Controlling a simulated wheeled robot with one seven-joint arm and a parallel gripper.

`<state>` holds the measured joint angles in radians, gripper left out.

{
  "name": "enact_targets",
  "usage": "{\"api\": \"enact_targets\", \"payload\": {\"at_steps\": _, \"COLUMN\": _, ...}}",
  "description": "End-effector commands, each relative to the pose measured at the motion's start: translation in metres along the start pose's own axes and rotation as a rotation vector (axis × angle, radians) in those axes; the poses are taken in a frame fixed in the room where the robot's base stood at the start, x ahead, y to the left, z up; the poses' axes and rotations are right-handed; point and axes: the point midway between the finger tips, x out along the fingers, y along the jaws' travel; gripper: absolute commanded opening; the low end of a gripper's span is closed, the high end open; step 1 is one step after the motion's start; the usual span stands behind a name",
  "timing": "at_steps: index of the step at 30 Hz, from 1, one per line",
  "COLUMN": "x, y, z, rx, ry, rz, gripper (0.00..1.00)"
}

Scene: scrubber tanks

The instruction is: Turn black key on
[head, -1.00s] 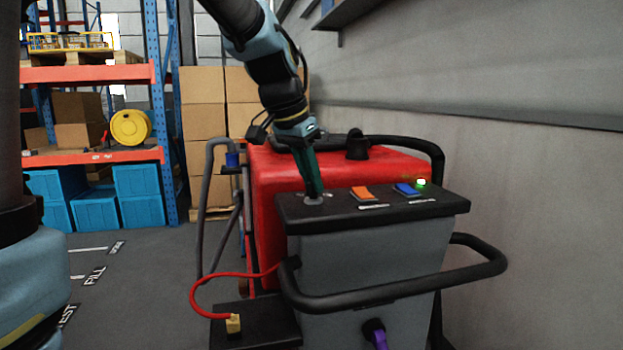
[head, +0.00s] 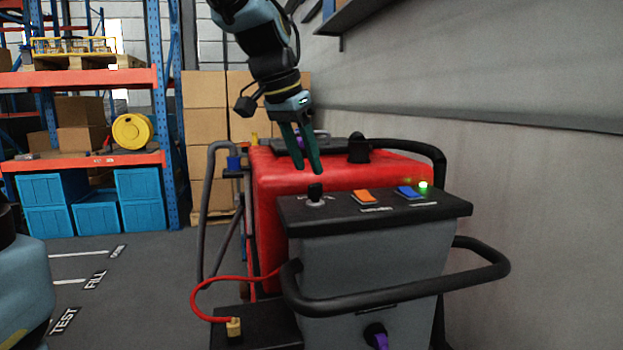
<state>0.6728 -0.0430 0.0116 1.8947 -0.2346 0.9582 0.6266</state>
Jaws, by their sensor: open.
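The black key (head: 315,191) stands upright in a light round switch base at the left end of the dark panel (head: 440,208) on top of the grey scrubber body (head: 365,260). A green light (head: 423,185) glows at the panel's right end. My gripper (head: 309,172) is open and empty, pointing down just above and slightly behind the key, apart from it. Its two green fingers show a gap between them. The labels beside the key are too small to read.
An orange switch (head: 365,197) and a blue switch (head: 408,192) sit right of the key. The red tank (head: 270,210) with a black cap (head: 358,148) is behind. A black handlebar (head: 400,295) curves around the front.

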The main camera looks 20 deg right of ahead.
Motion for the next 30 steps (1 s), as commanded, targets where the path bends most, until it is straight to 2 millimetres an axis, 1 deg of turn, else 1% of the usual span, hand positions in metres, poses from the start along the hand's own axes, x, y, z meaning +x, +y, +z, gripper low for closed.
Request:
{"api": "enact_targets", "payload": {"at_steps": 1, "x": -0.011, "y": -0.001, "z": 0.0, "rx": 0.0, "ry": 0.005, "rz": -0.003, "gripper": 0.46}}
{"api": "enact_targets", "payload": {"at_steps": 6, "x": -0.04, "y": -0.001, "z": 0.0, "rx": -0.001, "ry": 0.004, "rz": -0.002, "gripper": 0.46}}
{"api": "enact_targets", "payload": {"at_steps": 9, "x": -0.05, "y": 0.0, "z": 0.0, "rx": -0.001, "ry": 0.002, "rz": -0.001, "gripper": 0.46}}
{"api": "enact_targets", "payload": {"at_steps": 12, "x": -0.057, "y": 0.0, "z": 0.0, "rx": -0.001, "ry": 0.001, "rz": 0.0, "gripper": 0.46}}
{"api": "enact_targets", "payload": {"at_steps": 26, "x": -0.058, "y": 0.0, "z": 0.0, "rx": -0.002, "ry": 0.0, "rz": 0.0, "gripper": 0.46}}
{"api": "enact_targets", "payload": {"at_steps": 28, "x": -0.055, "y": -0.004, "z": 0.004, "rx": -0.017, "ry": -0.006, "rz": -0.004, "gripper": 0.46}}
{"api": "enact_targets", "payload": {"at_steps": 30, "x": -0.045, "y": -0.014, "z": 0.014, "rx": -0.063, "ry": -0.02, "rz": -0.016, "gripper": 0.46}}
